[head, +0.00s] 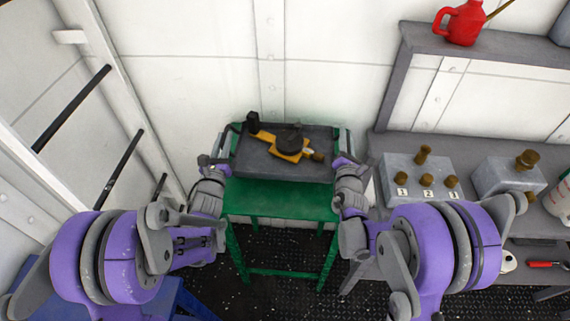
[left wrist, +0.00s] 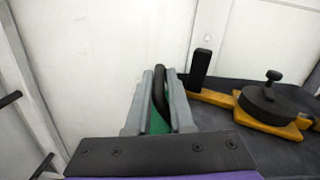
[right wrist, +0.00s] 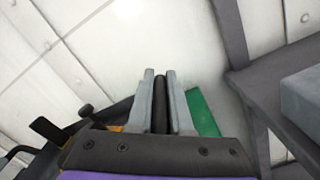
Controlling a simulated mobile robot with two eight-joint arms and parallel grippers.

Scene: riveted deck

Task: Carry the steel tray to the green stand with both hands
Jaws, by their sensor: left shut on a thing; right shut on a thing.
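The steel tray (head: 262,167) is dark grey and lies level at the green stand (head: 280,200), over its top; I cannot tell whether it touches. A yellow and black tool (head: 290,144) lies on the tray and also shows in the left wrist view (left wrist: 268,105). My left gripper (head: 222,160) is shut on the tray's left handle, a dark bar between the fingers in the left wrist view (left wrist: 160,90). My right gripper (head: 345,160) is shut on the right handle, which shows between the fingers in the right wrist view (right wrist: 160,90).
A grey workbench (head: 480,215) stands to the right, with a block of numbered brass knobs (head: 415,180) and a second block (head: 505,175). A red can (head: 462,22) is on the shelf above. A white wall (head: 190,70) is behind the stand. Black bars (head: 75,105) are at the left.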

